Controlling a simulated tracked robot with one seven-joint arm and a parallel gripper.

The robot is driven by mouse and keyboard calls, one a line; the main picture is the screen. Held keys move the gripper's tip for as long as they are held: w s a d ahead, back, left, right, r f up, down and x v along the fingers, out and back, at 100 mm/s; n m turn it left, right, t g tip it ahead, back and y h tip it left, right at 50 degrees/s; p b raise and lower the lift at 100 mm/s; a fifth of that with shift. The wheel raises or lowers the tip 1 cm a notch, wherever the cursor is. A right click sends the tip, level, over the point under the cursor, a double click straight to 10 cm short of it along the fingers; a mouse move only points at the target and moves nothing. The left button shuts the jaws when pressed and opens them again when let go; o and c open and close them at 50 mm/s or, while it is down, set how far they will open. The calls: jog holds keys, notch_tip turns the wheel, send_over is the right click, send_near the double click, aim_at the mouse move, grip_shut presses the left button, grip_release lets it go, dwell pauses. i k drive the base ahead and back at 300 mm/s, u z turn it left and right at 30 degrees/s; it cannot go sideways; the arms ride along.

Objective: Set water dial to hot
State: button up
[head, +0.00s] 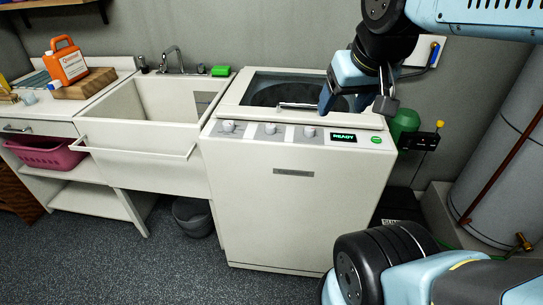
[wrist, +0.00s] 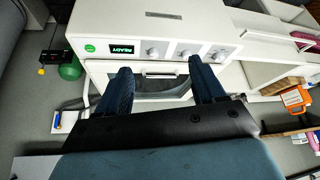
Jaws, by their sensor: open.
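The white top-load washer (head: 285,205) stands in the middle of the head view. Its front panel has three round dials: left (head: 228,126), middle (head: 270,128) and right (head: 309,131). Their labels are too small to read, so I cannot tell which is the water dial or how each is set. A display (head: 343,137) reads READY beside a green button (head: 376,139). My gripper (head: 355,102) is open and empty above the right part of the washer top. In the wrist view my gripper (wrist: 160,82) shows two spread fingers, with the dials (wrist: 186,53) beyond them, not touched.
The washer's dark glass lid (head: 270,93) is shut. A white sink (head: 150,105) adjoins it on the left, with an orange detergent jug (head: 66,60) farther left. A green container (head: 404,122) and a large grey tank (head: 500,150) stand right. Floor before the sink (head: 140,270) is clear.

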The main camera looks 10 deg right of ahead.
aim_at(270, 128)
jog(key=u, duration=0.05)
jog(key=k, duration=1)
jog(key=u, duration=0.65)
jog(key=i, duration=1.15)
jog(key=z, duration=0.75)
